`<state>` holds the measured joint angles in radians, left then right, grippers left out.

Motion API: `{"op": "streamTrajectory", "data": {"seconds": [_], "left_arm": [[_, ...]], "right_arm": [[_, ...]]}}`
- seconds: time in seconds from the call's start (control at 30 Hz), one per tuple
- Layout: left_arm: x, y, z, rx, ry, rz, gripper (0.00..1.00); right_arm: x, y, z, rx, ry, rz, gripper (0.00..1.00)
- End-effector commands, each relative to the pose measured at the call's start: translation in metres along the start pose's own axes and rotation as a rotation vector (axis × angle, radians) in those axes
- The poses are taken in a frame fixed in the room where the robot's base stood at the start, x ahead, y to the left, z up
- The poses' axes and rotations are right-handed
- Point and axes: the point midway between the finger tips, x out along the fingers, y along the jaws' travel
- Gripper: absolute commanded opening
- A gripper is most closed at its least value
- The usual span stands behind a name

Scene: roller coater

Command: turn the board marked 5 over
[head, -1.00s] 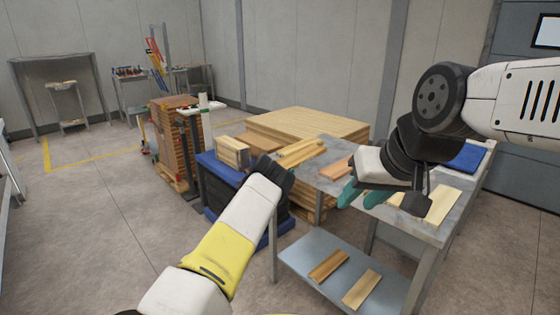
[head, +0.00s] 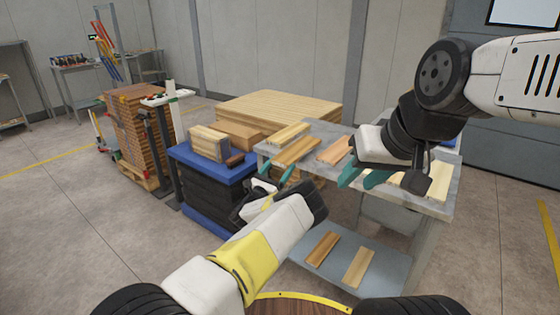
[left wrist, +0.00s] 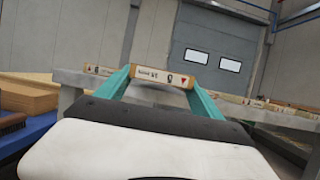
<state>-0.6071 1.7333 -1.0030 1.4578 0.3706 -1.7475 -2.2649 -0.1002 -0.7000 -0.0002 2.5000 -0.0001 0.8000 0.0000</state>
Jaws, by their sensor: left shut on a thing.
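Several light wooden boards lie on the grey table (head: 434,208). My left gripper (head: 278,170) is at the table's left front, its teal fingers on either side of the near end of one board (head: 298,151). In the left wrist view that board's labelled end (left wrist: 168,77) sits between the fingertips; the print is too small to read surely as 5. The board looks about level with the tabletop; I cannot tell whether it touches it. Another board (head: 289,134) lies to its left. My right gripper (head: 361,177) is open and looks empty, above the table's front edge.
Two boards (head: 322,249) (head: 357,267) lie on the lower shelf (head: 378,262). A blue-topped black stack (head: 212,172) with a wooden block and a brush stands left of the table. A large wood stack (head: 280,108) stands behind.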

Motion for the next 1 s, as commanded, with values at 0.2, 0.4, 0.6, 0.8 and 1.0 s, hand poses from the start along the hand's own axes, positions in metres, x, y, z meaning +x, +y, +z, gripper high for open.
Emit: {"op": "streamTrajectory", "data": {"seconds": [0.2,0.4,0.6,0.8,1.0], "left_arm": [[-0.001,0.0,-0.004,0.0,-0.003,0.0,0.22],[-0.002,0.0,-0.004,0.0,-0.003,0.0,0.78],[-0.002,0.0,-0.004,0.0,-0.002,0.0,1.0],[-0.005,0.0,-0.005,0.0,0.001,0.001,1.0],[-0.033,0.001,-0.006,0.0,0.004,0.003,1.0]], "right_arm": [[0.0,0.0,0.0,0.0,0.0,0.0,0.36],[0.0,0.0,0.0,0.0,0.0,0.0,0.36],[0.0,0.0,0.0,0.0,0.0,0.0,0.36],[0.0,0.0,0.0,0.0,0.0,0.0,0.36],[0.0,0.0,0.0,0.0,0.0,0.0,0.36]]}}
